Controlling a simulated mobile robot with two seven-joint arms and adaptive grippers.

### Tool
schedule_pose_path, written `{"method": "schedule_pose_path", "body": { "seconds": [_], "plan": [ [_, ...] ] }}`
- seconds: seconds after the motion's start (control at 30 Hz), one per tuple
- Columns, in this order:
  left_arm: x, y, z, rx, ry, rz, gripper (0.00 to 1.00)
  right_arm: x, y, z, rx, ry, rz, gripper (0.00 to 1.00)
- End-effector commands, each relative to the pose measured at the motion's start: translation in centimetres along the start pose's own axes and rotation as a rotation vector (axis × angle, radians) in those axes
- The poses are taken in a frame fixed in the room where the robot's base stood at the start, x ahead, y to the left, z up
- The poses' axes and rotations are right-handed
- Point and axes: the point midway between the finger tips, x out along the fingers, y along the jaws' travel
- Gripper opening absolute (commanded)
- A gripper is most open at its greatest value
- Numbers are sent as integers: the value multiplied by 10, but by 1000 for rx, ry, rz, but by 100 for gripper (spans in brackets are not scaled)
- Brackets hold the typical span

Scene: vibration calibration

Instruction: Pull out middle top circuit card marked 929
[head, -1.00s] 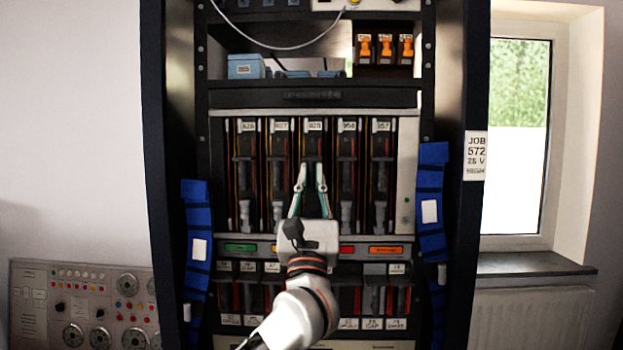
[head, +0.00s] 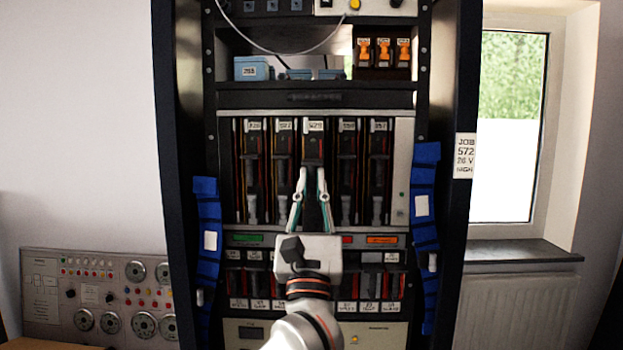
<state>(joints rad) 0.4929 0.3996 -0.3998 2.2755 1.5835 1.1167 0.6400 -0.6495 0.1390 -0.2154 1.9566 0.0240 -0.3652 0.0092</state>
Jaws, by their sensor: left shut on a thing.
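The middle top circuit card (head: 313,148) has a white label that seems to read 929. It is in the middle slot of the upper row in the rack, and its label looks a little larger than its neighbours', so the card appears to stand out forward of them. My left gripper (head: 311,173) is in front of its lower part, one teal-edged finger on each side, shut on the card. The contact itself is hard to see between the fingers. My right gripper is not in view.
Other labelled cards (head: 282,165) flank the middle one closely on both sides. A lower row of cards (head: 370,284) sits below coloured labels. Blue strips (head: 207,265) hang on the rack's sides. A control panel (head: 90,290) is at left, and a window at right.

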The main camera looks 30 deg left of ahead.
Motion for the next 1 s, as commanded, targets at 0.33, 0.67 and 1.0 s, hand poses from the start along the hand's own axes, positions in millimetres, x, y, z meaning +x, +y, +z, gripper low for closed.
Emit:
{"method": "schedule_pose_path", "body": {
  "seconds": [0.33,0.67,1.0],
  "plan": [
    [0,0,0,0,-1,0,28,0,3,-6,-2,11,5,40],
    [-8,0,0,0,0,-1,28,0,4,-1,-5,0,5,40],
    [-71,0,-1,-1,3,-2,28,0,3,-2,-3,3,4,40]
  ]
}}
